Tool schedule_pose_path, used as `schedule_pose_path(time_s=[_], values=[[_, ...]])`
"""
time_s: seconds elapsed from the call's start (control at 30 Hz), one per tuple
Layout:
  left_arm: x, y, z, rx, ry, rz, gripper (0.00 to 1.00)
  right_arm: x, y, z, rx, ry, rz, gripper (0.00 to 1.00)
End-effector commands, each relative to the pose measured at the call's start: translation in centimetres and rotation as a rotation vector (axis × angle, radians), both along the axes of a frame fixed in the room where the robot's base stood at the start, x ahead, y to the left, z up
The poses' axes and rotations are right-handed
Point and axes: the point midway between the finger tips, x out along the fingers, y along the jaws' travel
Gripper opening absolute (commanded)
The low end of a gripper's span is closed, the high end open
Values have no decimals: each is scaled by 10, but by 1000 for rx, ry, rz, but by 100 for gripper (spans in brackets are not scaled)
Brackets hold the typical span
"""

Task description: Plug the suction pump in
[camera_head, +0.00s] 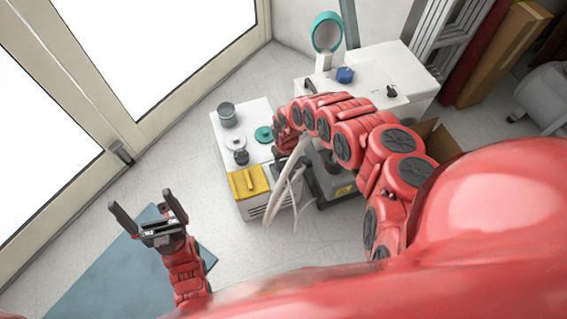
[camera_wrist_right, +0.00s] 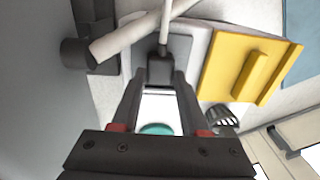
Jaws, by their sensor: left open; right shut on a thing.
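My right gripper (camera_wrist_right: 160,78) is shut on a dark plug (camera_wrist_right: 160,68) with a light cable (camera_wrist_right: 165,25) running up from it in the right wrist view. In the head view my right gripper (camera_head: 285,145) is over the right side of a white unit (camera_head: 228,150) with a yellow panel (camera_head: 249,182); the plug is hidden there. The yellow panel also shows in the right wrist view (camera_wrist_right: 225,65). A dark grey machine (camera_head: 325,180) stands beside the white unit, partly behind my arm. I cannot tell which is the suction pump, and no socket is clear. My left gripper (camera_head: 140,203) is open and empty.
Pale hoses (camera_head: 280,195) hang in front of the white unit. A grey cup (camera_head: 227,114) and a teal round part (camera_head: 264,134) are on its top. A white cabinet (camera_head: 375,68) stands behind. A blue mat (camera_head: 110,265) lies on the floor under my left gripper.

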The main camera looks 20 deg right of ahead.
Motion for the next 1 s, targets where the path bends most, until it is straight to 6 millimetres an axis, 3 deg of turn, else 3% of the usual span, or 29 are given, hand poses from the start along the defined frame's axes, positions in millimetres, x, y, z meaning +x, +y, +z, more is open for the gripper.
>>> schedule_pose_path(time_s=[0.07, 0.1, 0.27, 0.67, 0.87, 1.0], values=[[0, 0, -1, 0, 0, 0, 100, 0, 0, -1, 0, 0, 0, 0], [0, 0, -1, 0, 0, 0, 100, 0, 0, -1, 0, 0, 0, 49], [0, 0, -1, 0, 0, 0, 100, 0, 0, -1, 0, 0, 0, 78], [0, 0, 3, 0, 0, 0, 100, 0, 0, 7, 0, 0, 2, 79], [0, 0, 20, 0, 0, 0, 100, -1, -3, 45, -3, 1, 3, 79], [0, 0, 37, 0, 0, 0, 100, -2, -4, 82, -3, -1, 2, 79]])
